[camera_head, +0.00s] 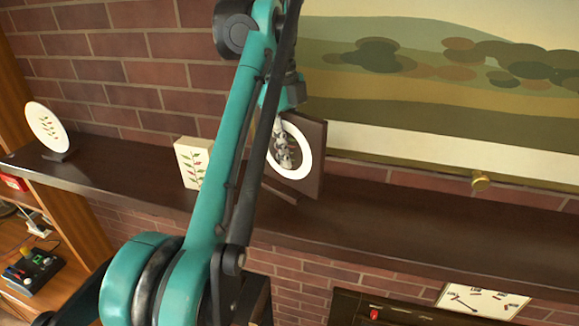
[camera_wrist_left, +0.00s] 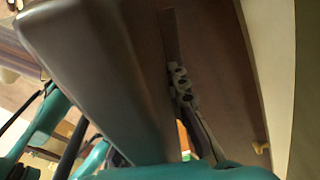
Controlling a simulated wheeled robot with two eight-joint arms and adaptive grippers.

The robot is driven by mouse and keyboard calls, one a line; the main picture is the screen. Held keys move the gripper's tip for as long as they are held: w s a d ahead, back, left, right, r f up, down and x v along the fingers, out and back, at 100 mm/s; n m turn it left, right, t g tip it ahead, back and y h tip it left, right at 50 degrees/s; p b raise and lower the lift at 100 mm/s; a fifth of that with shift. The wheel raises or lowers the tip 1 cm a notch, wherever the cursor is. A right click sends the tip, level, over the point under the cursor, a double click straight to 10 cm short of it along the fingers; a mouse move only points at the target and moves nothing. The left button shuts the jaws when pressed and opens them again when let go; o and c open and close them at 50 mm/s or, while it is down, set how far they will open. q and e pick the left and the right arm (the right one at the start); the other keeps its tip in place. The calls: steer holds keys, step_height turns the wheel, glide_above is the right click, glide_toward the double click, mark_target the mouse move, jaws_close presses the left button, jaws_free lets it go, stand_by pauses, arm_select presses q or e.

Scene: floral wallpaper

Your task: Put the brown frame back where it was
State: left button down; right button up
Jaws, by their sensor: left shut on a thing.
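The brown frame (camera_head: 314,165) has a white oval ring inside a dark brown border. In the head view it is upright, partly behind my left arm, over the dark shelf. My left gripper (camera_head: 283,148) is shut on the frame and covers part of its middle. In the left wrist view the gripper's jointed finger (camera_wrist_left: 183,88) lies against a brown surface close to the camera. Whether the frame's lower edge touches the shelf is hard to tell. My right gripper is in neither view.
The dark brown shelf (camera_head: 400,228) runs along the brick wall. A white oval plate (camera_head: 46,126) on a stand and a cream floral block (camera_head: 192,160) stand on it to the left. A large landscape picture (camera_head: 450,80) hangs behind. The shelf's right part is clear.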

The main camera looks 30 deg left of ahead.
mark_target(291, 186)
arm_select(q)
steer(key=shift+s+f, duration=0.15)
steer(key=shift+f, duration=0.2)
step_height(291, 186, down, 2)
steer(key=shift+f, duration=0.7)
steer(key=c, duration=1.5)
jaws_free()
steer(key=shift+f, duration=0.1)
